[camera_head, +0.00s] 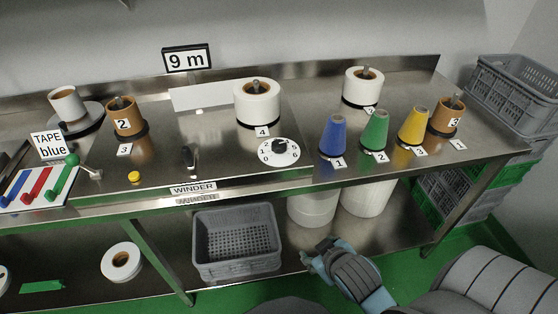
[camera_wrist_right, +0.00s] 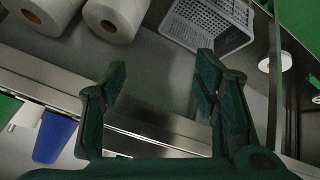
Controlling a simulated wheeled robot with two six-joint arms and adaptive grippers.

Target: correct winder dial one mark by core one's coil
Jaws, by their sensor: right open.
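The winder dial (camera_head: 279,152) is a white disc with a black knob, on the bench front right of the WINDER label (camera_head: 193,188); its numbers are small and I cannot tell the exact setting. Above card 1 at the far right, a brown core (camera_head: 446,118) marked 3 stands on a peg without white coil. Another brown core (camera_head: 125,120) marked 2 stands behind card 3. White coils stand behind card 4 (camera_head: 257,104) and card 2 (camera_head: 363,88). My right gripper (camera_wrist_right: 158,75) is open and empty in the right wrist view. My left gripper is out of view.
Blue (camera_head: 333,136), green (camera_head: 374,130) and yellow (camera_head: 413,126) cones stand right of the dial. A grey basket (camera_head: 236,240) and white rolls (camera_head: 312,208) sit on the lower shelf. Stacked crates (camera_head: 515,88) stand at the right. A yellow button (camera_head: 134,177) is on the bench front.

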